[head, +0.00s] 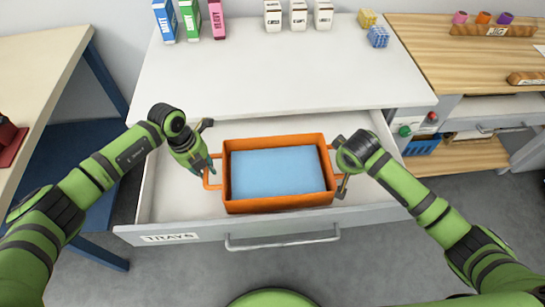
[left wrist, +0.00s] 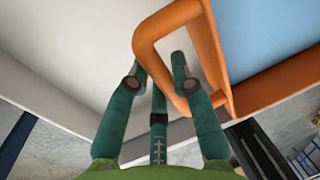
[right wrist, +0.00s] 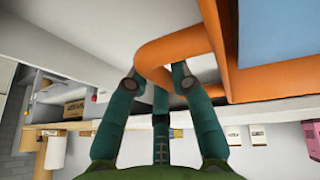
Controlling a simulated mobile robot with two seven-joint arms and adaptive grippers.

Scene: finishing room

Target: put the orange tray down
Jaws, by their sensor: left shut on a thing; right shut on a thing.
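The orange tray (head: 275,205) with a light blue inside is level in or just above the open drawer labelled TRAYS (head: 180,225). I cannot tell whether its underside touches the drawer floor. In the head view its front wall overlaps the drawer's front edge. My left gripper (head: 210,168) is shut on the tray's left handle, which passes between the fingers in the left wrist view (left wrist: 158,75). My right gripper (head: 340,178) is shut on the right handle, as the right wrist view shows (right wrist: 156,78). The gripper hides part of that handle in the head view.
The white worktop (head: 250,75) above the drawer is mostly clear, with several cartons and boxes (head: 190,18) at its back. Bare drawer floor (head: 165,190) shows left of the tray. A wooden bench (head: 440,60) stands at right, another table (head: 40,70) at left.

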